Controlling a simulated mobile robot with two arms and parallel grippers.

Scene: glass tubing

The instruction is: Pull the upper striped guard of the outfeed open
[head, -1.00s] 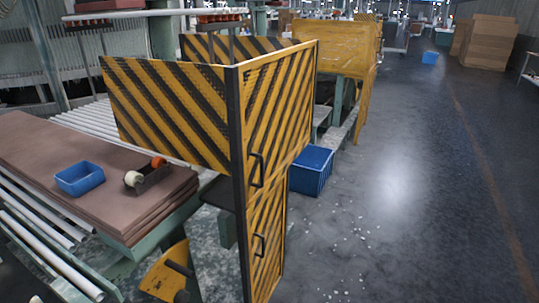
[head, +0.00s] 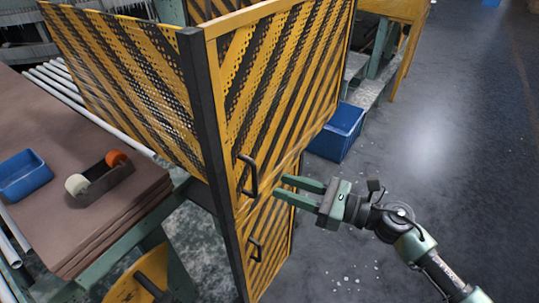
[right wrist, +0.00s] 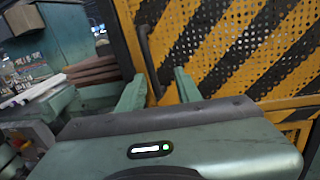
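The upper striped guard (head: 285,85) is a perforated yellow-and-black panel in a yellow frame beside a dark post. It stands flush above the lower striped guard (head: 272,232). Its black upper handle (head: 248,175) is near its lower left corner. My right gripper (head: 278,188) is open and empty just right of this handle, pointing at it, with a small gap in the head view. In the right wrist view, the handle (right wrist: 148,58) shows ahead between the spread fingertips (right wrist: 158,82); whether it lies inside them I cannot tell. My left gripper is out of view.
A lower handle (head: 255,250) sits below. A blue crate (head: 338,132) stands on the floor behind the guard. Brown sheets (head: 110,215) with a blue tray (head: 22,175) and a tape dispenser (head: 100,178) are on the left.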

